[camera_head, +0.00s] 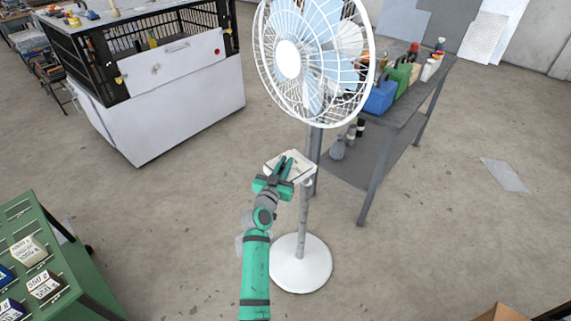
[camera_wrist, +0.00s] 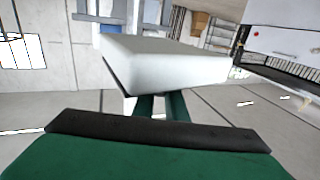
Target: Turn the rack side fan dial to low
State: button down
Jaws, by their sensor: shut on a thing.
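The white standing fan (camera_head: 290,60) stands in the middle of the head view on a round white base (camera_head: 300,264). Its control box (camera_head: 290,168) sits partway up the pole, and its white casing fills the upper middle of the wrist view (camera_wrist: 165,62). My gripper (camera_head: 280,172) is at the control box. In the wrist view its green fingers (camera_wrist: 160,107) reach under or behind the casing and are close together. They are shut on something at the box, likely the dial. The dial and its setting are hidden.
A grey metal table (camera_head: 400,105) with bottles and a blue container (camera_head: 380,97) stands right behind the fan. A white and black cage cabinet (camera_head: 150,90) is at the upper left. A green cabinet (camera_head: 50,260) is at the lower left.

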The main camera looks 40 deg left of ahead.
jog(key=shift+w+m+t+h, duration=0.1)
jog(key=shift+m+t+h, duration=0.2)
jog(key=shift+m+h, duration=0.7)
jog(key=shift+a+m+h, duration=0.25)
jog(key=shift+m+h, duration=0.05)
jog(key=shift+h, duration=0.7)
jog(key=m+h, duration=0.1)
jog(key=h, duration=0.1)
jog(key=shift+m+h, duration=0.4)
jog(key=shift+d+m+h, duration=0.25)
jog(key=shift+m+h, duration=0.45)
jog(key=shift+h, duration=0.7)
jog(key=shift+f, duration=0.1)
jog(key=c, duration=1.8)
grip_release()
